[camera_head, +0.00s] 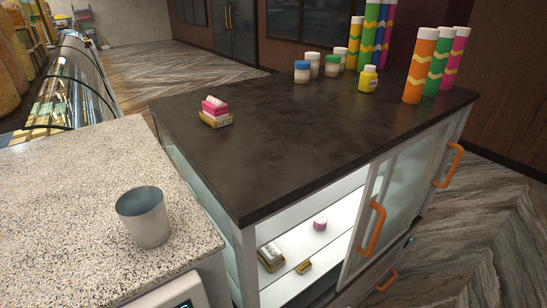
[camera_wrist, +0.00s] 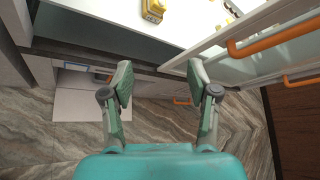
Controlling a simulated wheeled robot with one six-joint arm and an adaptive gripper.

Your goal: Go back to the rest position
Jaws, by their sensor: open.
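My gripper (camera_wrist: 160,80) shows in the wrist view. Its two fingers are spread apart with nothing between them. It is in front of the open counter cabinet, with the floor and the cabinet's lower front behind it. My gripper and arm do not show in the head view. The dark-topped counter (camera_head: 270,130) stands in the middle of the head view. Its sliding glass door (camera_head: 390,200) is open at the left part, and the lit shelf (camera_head: 335,215) inside is visible.
A pink and white sweets box (camera_head: 215,112), several jars (camera_head: 331,66) and striped tubes (camera_head: 419,66) stand on the dark top. Small sweets (camera_head: 320,223) lie on the lit shelf. A metal cup (camera_head: 145,216) stands on the speckled counter (camera_head: 75,210). Orange handles (camera_head: 373,228) stick out from the front.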

